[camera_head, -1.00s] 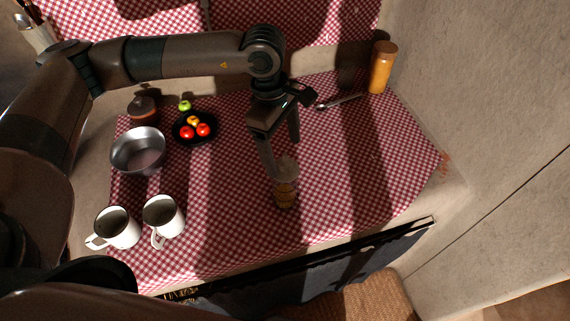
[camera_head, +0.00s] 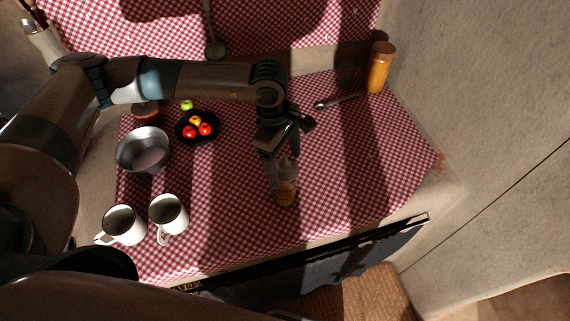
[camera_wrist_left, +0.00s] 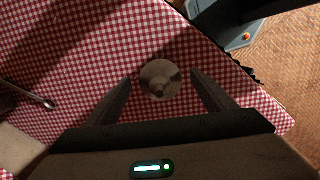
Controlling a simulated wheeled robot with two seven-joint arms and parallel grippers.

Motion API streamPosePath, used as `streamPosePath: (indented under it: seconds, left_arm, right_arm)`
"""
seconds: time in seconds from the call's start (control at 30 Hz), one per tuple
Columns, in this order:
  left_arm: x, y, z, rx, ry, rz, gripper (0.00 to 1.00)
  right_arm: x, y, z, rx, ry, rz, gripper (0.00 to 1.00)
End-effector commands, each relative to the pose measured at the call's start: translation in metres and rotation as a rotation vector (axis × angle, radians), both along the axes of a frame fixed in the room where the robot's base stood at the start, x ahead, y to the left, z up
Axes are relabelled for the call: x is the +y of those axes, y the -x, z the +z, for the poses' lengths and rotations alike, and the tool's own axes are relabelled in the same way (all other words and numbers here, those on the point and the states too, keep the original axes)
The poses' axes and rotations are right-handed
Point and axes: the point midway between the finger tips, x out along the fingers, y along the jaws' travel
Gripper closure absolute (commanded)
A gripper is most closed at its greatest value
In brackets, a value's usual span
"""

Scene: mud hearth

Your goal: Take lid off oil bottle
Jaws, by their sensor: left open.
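My right gripper is not in view.
Two white mugs (camera_head: 125,226) (camera_head: 170,213), a metal bowl (camera_head: 143,150) and a black plate of fruit (camera_head: 198,129) stand to the left. The cloth right of the bottle is clear.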

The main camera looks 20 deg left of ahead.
Motion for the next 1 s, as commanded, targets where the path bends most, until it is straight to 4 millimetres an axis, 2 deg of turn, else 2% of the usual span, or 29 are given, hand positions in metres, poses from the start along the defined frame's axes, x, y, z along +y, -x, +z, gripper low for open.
streamPosePath:
  seconds: [0.37, 0.4, 0.57, 1.0]
  left_arm:
    - [0.0004, -0.0001, -0.0003, 0.0, -0.001, 0.001, 0.23]
    - [0.0004, -0.0001, -0.0003, 0.0, -0.001, 0.001, 0.28]
    - [0.0004, -0.0001, -0.0002, 0.0, -0.001, 0.001, 0.66]
    - [0.0004, -0.0004, 0.001, 0.0, -0.001, 0.001, 0.66]
  right_arm:
    - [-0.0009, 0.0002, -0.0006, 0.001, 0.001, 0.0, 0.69]
    - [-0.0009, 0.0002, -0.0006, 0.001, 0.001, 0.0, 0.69]
    - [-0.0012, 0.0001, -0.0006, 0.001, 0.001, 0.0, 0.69]
    - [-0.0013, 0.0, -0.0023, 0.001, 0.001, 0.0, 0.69]
